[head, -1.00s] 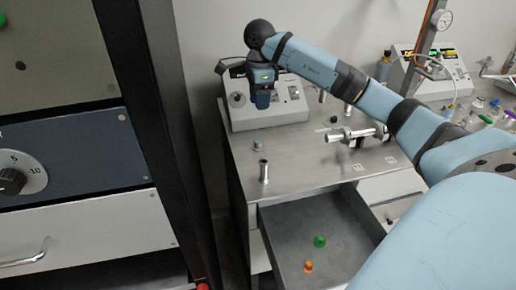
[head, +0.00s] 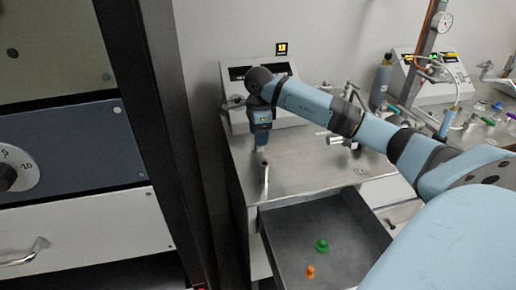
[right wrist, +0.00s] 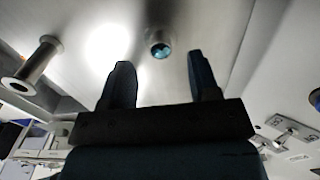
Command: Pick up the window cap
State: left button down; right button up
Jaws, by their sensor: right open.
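The window cap (right wrist: 160,44), a small metal ring with a teal centre, stands on the steel bench top. In the right wrist view it lies beyond the fingertips, between their lines and apart from them. My right gripper (head: 259,147) points down above the left part of the bench; its two open fingers also show in the right wrist view (right wrist: 159,66), with nothing between them. In the head view the gripper largely hides the cap. My left gripper is not in view.
A slim metal post (head: 265,180) stands just in front of the gripper; a metal tube (right wrist: 38,62) shows left in the wrist view. An open drawer (head: 335,225) below holds a green piece (head: 321,246) and an orange piece (head: 310,272). An instrument box (head: 236,112) stands behind.

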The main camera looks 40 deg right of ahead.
notch_tip(320, 180, down, 4)
jog(key=shift+r, duration=0.1)
jog(key=c, duration=1)
